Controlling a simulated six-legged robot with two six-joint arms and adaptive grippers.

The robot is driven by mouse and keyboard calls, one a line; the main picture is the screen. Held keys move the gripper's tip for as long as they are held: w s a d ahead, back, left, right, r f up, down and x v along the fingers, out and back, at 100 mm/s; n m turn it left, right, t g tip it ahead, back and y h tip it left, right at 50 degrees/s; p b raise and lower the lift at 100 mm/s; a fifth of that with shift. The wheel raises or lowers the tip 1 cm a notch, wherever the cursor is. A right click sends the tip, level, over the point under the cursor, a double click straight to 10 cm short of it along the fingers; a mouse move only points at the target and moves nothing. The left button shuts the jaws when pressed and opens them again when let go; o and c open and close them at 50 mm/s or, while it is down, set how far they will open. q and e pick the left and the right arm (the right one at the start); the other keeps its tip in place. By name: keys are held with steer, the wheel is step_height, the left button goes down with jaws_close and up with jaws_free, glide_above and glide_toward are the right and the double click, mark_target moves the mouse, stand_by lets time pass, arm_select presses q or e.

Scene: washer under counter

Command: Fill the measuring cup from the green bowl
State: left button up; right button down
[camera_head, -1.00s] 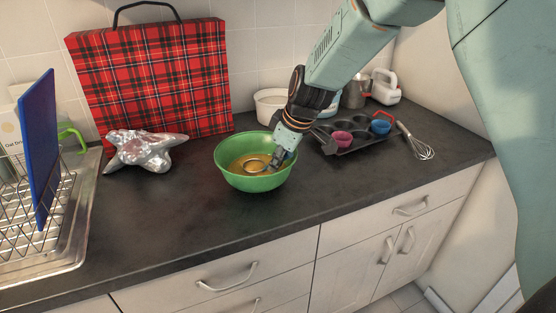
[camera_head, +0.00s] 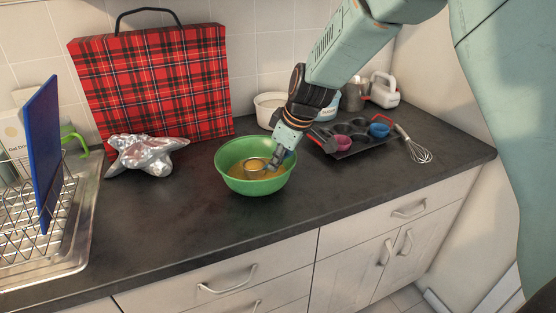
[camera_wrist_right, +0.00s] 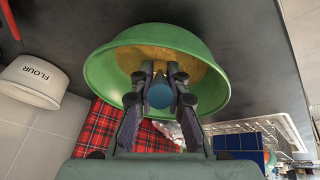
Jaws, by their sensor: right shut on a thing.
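The green bowl (camera_head: 257,186) stands on the dark counter and holds a yellow-orange liquid. A small metal measuring cup (camera_head: 255,167) is inside the bowl, at the liquid, with liquid of the same colour showing within its rim. My right gripper (camera_head: 277,158) reaches down over the bowl's right rim and is shut on the cup's handle. In the right wrist view the gripper (camera_wrist_right: 159,92) points into the bowl (camera_wrist_right: 215,92), with a blue-grey handle end (camera_wrist_right: 159,96) between its fingers. The cup itself is mostly hidden there. My left gripper is not in view.
A muffin tin (camera_head: 352,151) with pink and blue cups and a whisk (camera_head: 415,150) lie right of the bowl. A flour canister (camera_head: 268,108) stands behind. Crumpled foil (camera_head: 147,155), a tartan bag (camera_head: 155,85) and a dish rack (camera_head: 62,215) are left. The front counter is clear.

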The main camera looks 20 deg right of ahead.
steer(key=shift+w+r+p, duration=0.15)
steer(key=shift+r+p, duration=0.3)
steer(key=shift+r, duration=0.3)
steer(key=shift+r+p, duration=0.9)
steer(key=shift+r, duration=0.35)
steer(key=shift+r+p, duration=0.65)
steer(key=shift+r, duration=0.15)
step_height(320, 180, up, 5)
steer(key=p, duration=0.4)
steer(key=shift+r, duration=0.1)
